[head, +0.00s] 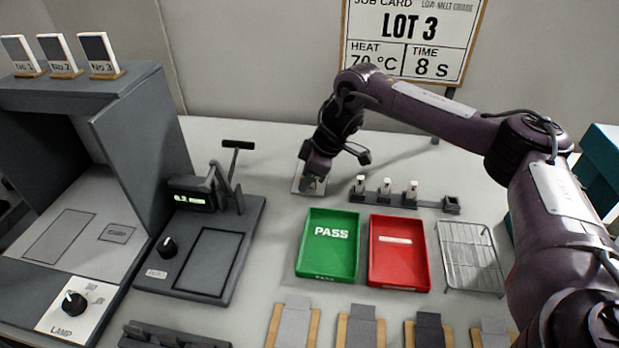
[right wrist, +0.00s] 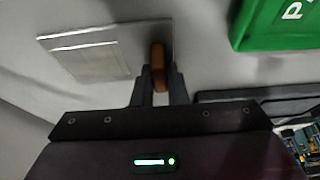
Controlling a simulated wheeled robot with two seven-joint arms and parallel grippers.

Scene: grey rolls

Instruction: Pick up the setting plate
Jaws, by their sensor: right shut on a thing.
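The setting plate is a thin pale square plate with a brown grip; it shows in the right wrist view (right wrist: 95,55) at upper left. In the head view the setting plate (head: 299,182) is partly hidden behind my right gripper (head: 313,184), back of the green tray. In the right wrist view my right gripper (right wrist: 158,80) is shut on the brown grip (right wrist: 158,62) at the plate's edge. I cannot tell whether the plate touches the table. My left gripper is not in view.
A green PASS tray (head: 328,262) and a red tray (head: 398,270) lie in front. A dark rack with small white-topped pieces (head: 405,200) stands right of the plate. A wire rack (head: 470,268) is further right. A grey press (head: 205,250) stands left.

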